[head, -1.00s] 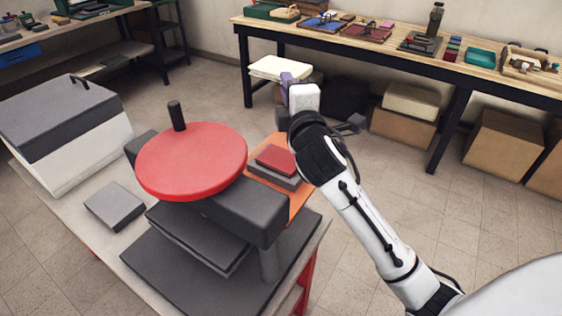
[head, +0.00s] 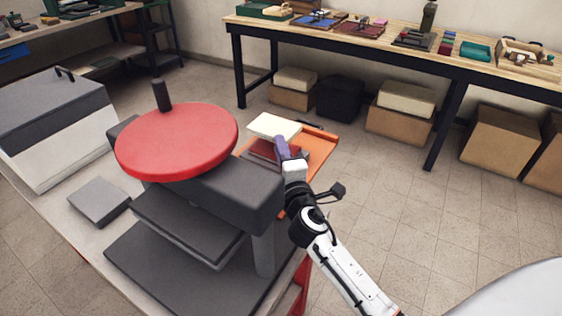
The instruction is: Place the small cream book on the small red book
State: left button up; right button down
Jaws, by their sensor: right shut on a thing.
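The small cream book (head: 272,125) is gripped at its near edge by my right gripper (head: 281,143), which has purple fingers. The book is held roughly flat over the far part of the small red book (head: 262,149). I cannot tell whether the two books touch. The red book lies on a grey book on an orange tray (head: 318,146), and is partly hidden by the cream book and my gripper. My left gripper is not in view.
A black press with a round red wheel (head: 178,140) stands left of the tray and hides part of it. A grey block (head: 99,201) lies on the table at left. Floor is clear to the right; a workbench (head: 390,48) stands behind.

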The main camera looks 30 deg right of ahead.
notch_tip(320, 180, down, 3)
jog(key=shift+r+b, duration=0.1)
jog(key=shift+b, duration=0.4)
jog(key=shift+f+b, duration=0.6)
jog(key=c, duration=1.7)
grip_release()
jog(key=shift+c, duration=0.2)
jog(key=shift+f, duration=0.1)
